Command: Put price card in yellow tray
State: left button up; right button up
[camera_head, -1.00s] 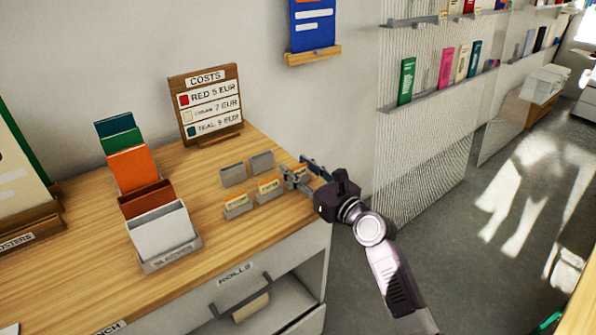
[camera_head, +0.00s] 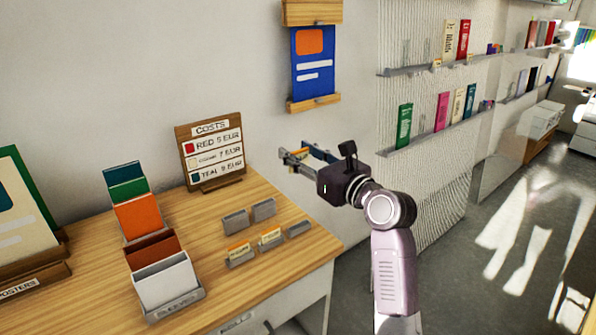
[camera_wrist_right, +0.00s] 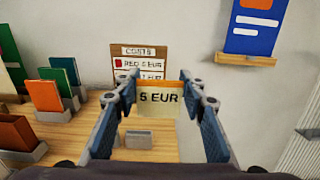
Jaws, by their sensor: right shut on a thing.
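My right gripper (camera_head: 296,155) is shut on a price card, up in the air above the table's right end. In the right wrist view the price card (camera_wrist_right: 158,99) is white with an orange top band and reads "5 EUR", held upright between the fingers. Two similar price cards (camera_head: 238,249) (camera_head: 269,236) stand in small grey holders on the table. A third front holder (camera_head: 299,229) is empty, as are two grey holders (camera_head: 235,220) (camera_head: 264,209) behind. I see no yellow tray. My left gripper is not in view.
A wooden costs board (camera_head: 211,155) stands at the table's back. A sleeves rack (camera_head: 179,308) with coloured sleeves is to the left. A blue poster (camera_head: 315,62) hangs on the wall behind the gripper. Wall shelves (camera_head: 440,130) with coloured items are to the right.

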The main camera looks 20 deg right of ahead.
jog(key=shift+r, duration=0.3)
jog(key=s+a+f+m+h, duration=0.1)
jog(key=s+a+f+h, duration=0.15)
jog(key=s+f, duration=1.1)
jog(key=s+d+f+m+t+h, duration=0.1)
jog(key=s+f+m+h, duration=0.1)
jog(key=s, duration=0.7)
jog(key=s+d+f+m+h, duration=0.1)
jog(key=s+f+h, duration=0.1)
jog(key=s, duration=0.8)
jog(key=w+a+n+y, duration=0.2)
jog(key=w+a+y, duration=0.15)
jog(key=w, duration=0.75)
jog(key=w+d+r+y, duration=0.1)
jog(key=w+r, duration=0.4)
jog(key=w, duration=0.2)
jog(key=w+d+r+n+y, duration=0.1)
jog(key=w+r, duration=0.5)
jog(key=w, duration=0.1)
jog(key=w+d+r+n+g+y, duration=0.1)
jog(key=w+d+r, duration=0.1)
jog(key=w+r, duration=0.4)
jog(key=shift+w+r, duration=0.1)
jog(key=shift+w, duration=0.45)
jog(key=shift+w+r, duration=0.2)
jog(key=shift+r, duration=0.3)
